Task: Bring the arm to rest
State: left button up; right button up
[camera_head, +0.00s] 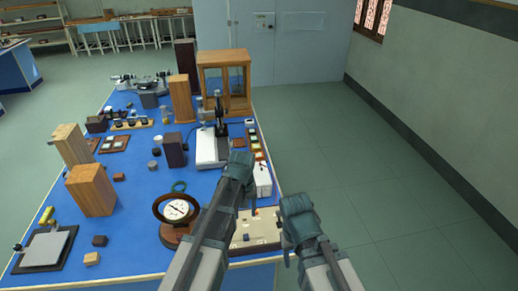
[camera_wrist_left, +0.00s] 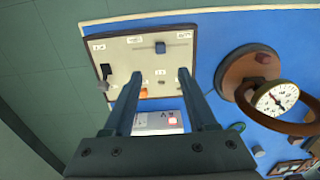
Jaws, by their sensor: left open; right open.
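My left arm reaches in from the bottom of the head view and its gripper (camera_head: 253,208) points down near the table's right edge. In the left wrist view the gripper's two fingers (camera_wrist_left: 157,76) stand apart with nothing between them, above a beige panel board (camera_wrist_left: 130,50) with small knobs. That board (camera_head: 262,232) also shows in the head view, partly hidden by my left arm. My right gripper (camera_head: 288,257) hangs beside the table's right edge, over the floor, and shows only in small part; I see nothing held in it.
A round dial gauge (camera_head: 177,210) on a wooden base stands left of my left arm. Wooden blocks (camera_head: 92,190), a glass-fronted wooden case (camera_head: 225,80) and a white instrument (camera_head: 212,148) stand on the blue table (camera_head: 135,185). The floor (camera_head: 335,150) to the right is clear.

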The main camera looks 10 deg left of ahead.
pick_arm(q)
jog(key=s+d+f+m+b, duration=0.1)
jog(key=s+d+m, duration=0.1)
jog(key=s, duration=0.5)
jog(key=s+d+f+m+y+b, duration=0.1)
jog(key=s+d+m, duration=0.2)
jog(key=s+m, duration=0.2)
jog(key=s, duration=0.3)
jog(key=shift+s+d, duration=0.15)
jog(key=shift+s, duration=0.1)
jog(key=shift+f, duration=0.1)
dwell(0.6)
jog(key=r+n+h+p, duration=0.1)
jog(key=n, duration=0.6)
send_over(246, 236)
notch_tip(246, 236, down, 13)
jog(key=b, duration=1.2)
jog(key=shift+r+b, duration=0.15)
jog(key=shift+b, duration=0.25)
